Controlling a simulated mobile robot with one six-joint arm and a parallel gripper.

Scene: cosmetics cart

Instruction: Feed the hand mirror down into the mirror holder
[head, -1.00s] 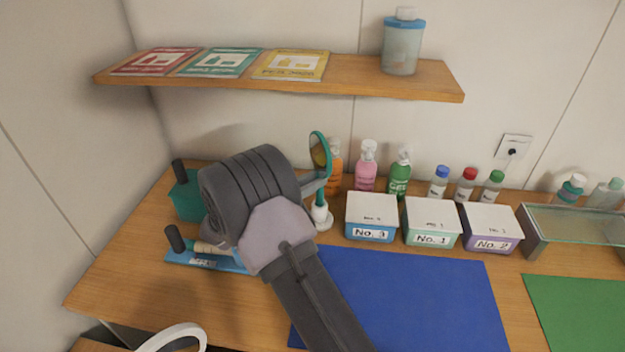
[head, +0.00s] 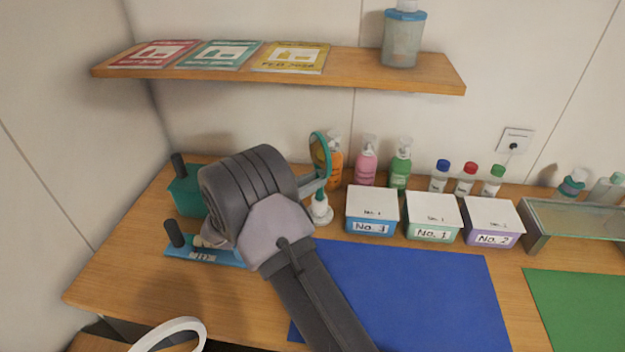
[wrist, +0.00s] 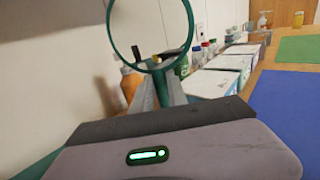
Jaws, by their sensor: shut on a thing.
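The hand mirror (head: 319,152) stands upright, a teal ring with its face turned mostly sideways. It also shows in the wrist view as a teal ring (wrist: 110,35) above my fingers. My gripper (head: 319,184) is shut on its handle, just below the ring. The mirror holder (head: 321,213) is a small white stand with a round base on the table, directly below my gripper. The handle's lower end meets the holder's top in the head view; how deep it sits inside I cannot tell. The wrist view hides the holder.
An orange bottle (head: 335,170) stands close behind the mirror. The blue No. 3 box (head: 371,227) is just right of the holder. A blue tray (head: 207,252) with a dark-handled tool lies left of my arm. The blue mat (head: 410,295) is clear on its right side.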

